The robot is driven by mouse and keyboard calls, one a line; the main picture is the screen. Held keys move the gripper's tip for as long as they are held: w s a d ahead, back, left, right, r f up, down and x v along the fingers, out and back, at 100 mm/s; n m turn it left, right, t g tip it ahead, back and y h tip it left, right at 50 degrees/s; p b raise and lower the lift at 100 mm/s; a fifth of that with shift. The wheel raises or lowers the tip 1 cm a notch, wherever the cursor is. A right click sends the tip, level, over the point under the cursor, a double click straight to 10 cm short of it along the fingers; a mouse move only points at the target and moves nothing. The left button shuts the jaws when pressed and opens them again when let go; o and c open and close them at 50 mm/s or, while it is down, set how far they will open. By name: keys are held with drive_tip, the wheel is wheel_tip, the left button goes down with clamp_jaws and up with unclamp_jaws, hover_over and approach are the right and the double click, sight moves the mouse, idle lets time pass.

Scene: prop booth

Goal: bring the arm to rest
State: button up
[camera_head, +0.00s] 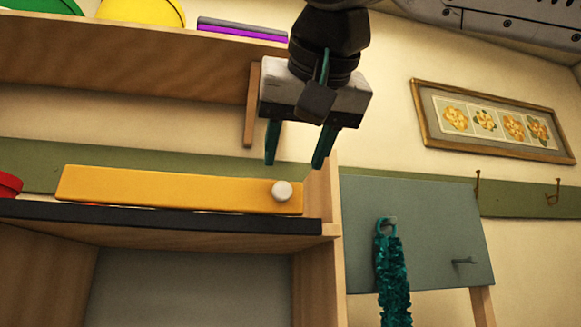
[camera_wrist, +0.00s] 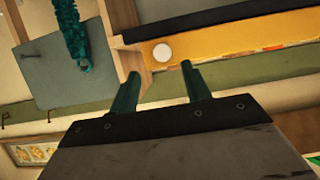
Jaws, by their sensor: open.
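My gripper (camera_head: 297,160) hangs in front of the wall, above the right end of a long yellow board with a white knob. Its two green fingers are spread apart with nothing between them. In the wrist view the fingers (camera_wrist: 158,80) also stand apart and empty, with the yellow board (camera_wrist: 230,38) and white knob (camera_wrist: 162,53) beyond the tips. The fingers appear apart from the board, though the depth gap is hard to judge. My arm comes in from the top right of the head view.
The yellow board (camera_head: 160,188) rests on a dark-topped wooden unit (camera_head: 150,221). A wooden shelf (camera_head: 130,65) is at upper left, close to my gripper. A grey panel (camera_head: 430,225) with a hanging teal garland (camera_head: 392,275) stands at right. A framed picture (camera_head: 490,122) hangs on the wall.

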drive_tip(key=shift+s+d+r, duration=0.1)
drive_tip(key=shift+s+r, duration=0.15)
drive_tip(key=shift+s, duration=0.4)
wheel_tip(320, 180, down, 24)
drive_tip(key=n+g, duration=0.6)
drive_tip(key=s+d+f+m+g, duration=0.3)
drive_tip(key=d+f, duration=0.8)
drive_tip(key=f, duration=0.2)
drive_tip(key=s+d+f+m+g+h, duration=0.1)
drive_tip(key=s+d+f+m+g, duration=0.2)
drive_tip(key=d+f, duration=0.8)
wheel_tip(320, 180, down, 3)
drive_tip(key=shift+s+d+f+m+h, duration=0.25)
drive_tip(key=shift+s+m, duration=0.2)
drive_tip(key=shift+m, duration=0.35)
